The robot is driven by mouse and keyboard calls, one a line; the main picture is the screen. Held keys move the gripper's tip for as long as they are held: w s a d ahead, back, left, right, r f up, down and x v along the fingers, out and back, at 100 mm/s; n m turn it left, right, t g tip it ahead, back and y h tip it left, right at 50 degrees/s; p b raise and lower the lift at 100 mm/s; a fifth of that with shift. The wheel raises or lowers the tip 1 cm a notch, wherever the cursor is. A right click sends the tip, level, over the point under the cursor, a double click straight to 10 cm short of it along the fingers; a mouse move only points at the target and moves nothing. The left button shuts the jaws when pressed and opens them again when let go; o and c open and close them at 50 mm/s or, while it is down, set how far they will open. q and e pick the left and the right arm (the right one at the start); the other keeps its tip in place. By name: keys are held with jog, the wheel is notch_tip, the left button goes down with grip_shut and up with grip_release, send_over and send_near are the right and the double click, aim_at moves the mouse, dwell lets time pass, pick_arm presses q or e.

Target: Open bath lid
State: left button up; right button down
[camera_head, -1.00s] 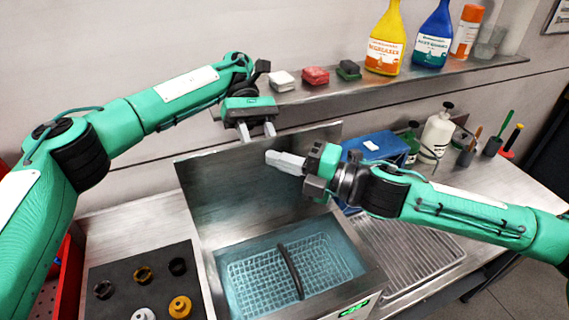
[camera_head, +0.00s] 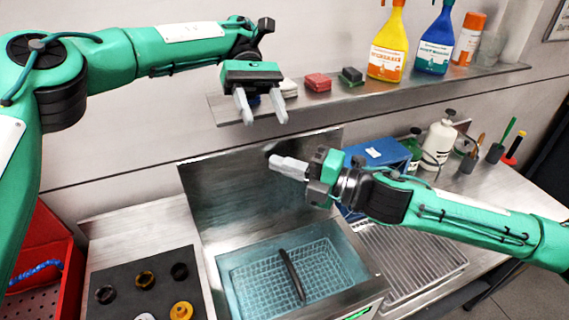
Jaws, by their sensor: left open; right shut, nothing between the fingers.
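The bath lid (camera_head: 225,205) stands raised and upright at the back of the bath. The bath (camera_head: 235,290) is uncovered, with bluish liquid and a wire basket (camera_head: 262,283) with a dark handle (camera_head: 291,274) inside it. My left gripper (camera_head: 262,112) is open and empty, above the lid's top edge and in front of the wall shelf. My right gripper (camera_head: 272,163) is shut and empty, with its fingertips in front of the lid's upper part. I cannot tell whether they touch the lid.
A wall shelf (camera_head: 390,88) holds sponges, a yellow spray bottle (camera_head: 388,50), a blue one (camera_head: 434,42) and an orange can. A blue box (camera_head: 376,152) and a ribbed drain tray (camera_head: 415,258) are at the right. A dark mat (camera_head: 120,275) with several rings and a red bin (camera_head: 50,250) are at the left.

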pick_arm(q)
jog(key=shift+a+r, duration=0.1)
jog(key=shift+r, duration=0.2)
jog(key=shift+h, duration=0.3)
